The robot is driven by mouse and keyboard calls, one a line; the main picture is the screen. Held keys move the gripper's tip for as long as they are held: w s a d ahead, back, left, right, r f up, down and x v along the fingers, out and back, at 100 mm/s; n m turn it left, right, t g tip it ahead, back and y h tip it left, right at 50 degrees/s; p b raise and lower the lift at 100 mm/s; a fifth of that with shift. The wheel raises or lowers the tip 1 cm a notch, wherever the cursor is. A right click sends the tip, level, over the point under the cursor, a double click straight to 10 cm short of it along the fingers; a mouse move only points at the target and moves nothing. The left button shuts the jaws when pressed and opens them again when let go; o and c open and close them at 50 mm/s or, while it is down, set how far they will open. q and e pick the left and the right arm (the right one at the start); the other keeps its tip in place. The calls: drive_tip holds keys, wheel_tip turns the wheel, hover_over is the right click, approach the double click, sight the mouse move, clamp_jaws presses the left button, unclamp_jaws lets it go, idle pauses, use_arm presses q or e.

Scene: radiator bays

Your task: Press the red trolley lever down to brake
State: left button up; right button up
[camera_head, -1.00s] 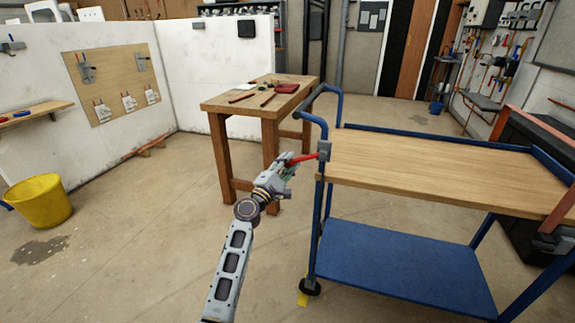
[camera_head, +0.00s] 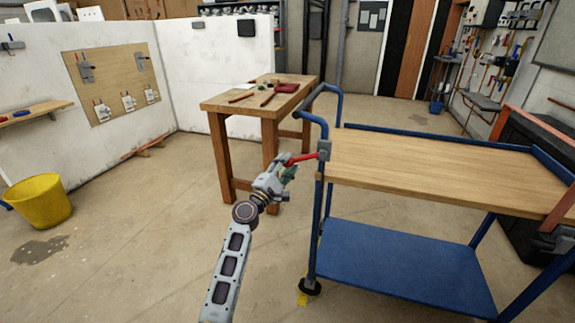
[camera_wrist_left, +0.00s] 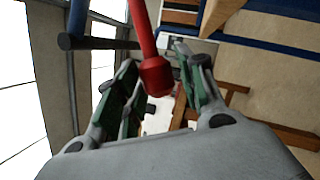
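The red lever (camera_head: 305,157) sticks out to the left from a grey block (camera_head: 324,150) at the near left corner of the blue trolley (camera_head: 345,129). It slopes slightly down toward its free end. My left gripper (camera_head: 287,169) is at that free end, in front of the wooden bench. In the left wrist view the lever (camera_wrist_left: 147,40) comes down from the top, its thicker red end (camera_wrist_left: 156,77) between the spread green-padded fingers of the gripper (camera_wrist_left: 158,72). The fingers are open, with gaps beside the lever; contact is unclear. My right gripper is not in view.
The trolley has a wooden top (camera_head: 420,165) and a blue lower shelf (camera_head: 400,265). A wooden bench (camera_head: 238,104) with tools stands behind my left gripper. A yellow bucket (camera_head: 40,203) is at the far left.

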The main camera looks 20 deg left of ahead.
use_arm(q)
drive_tip(key=v, duration=1.1)
idle(0.4)
drive_tip(key=shift+f, duration=0.1)
idle(0.3)
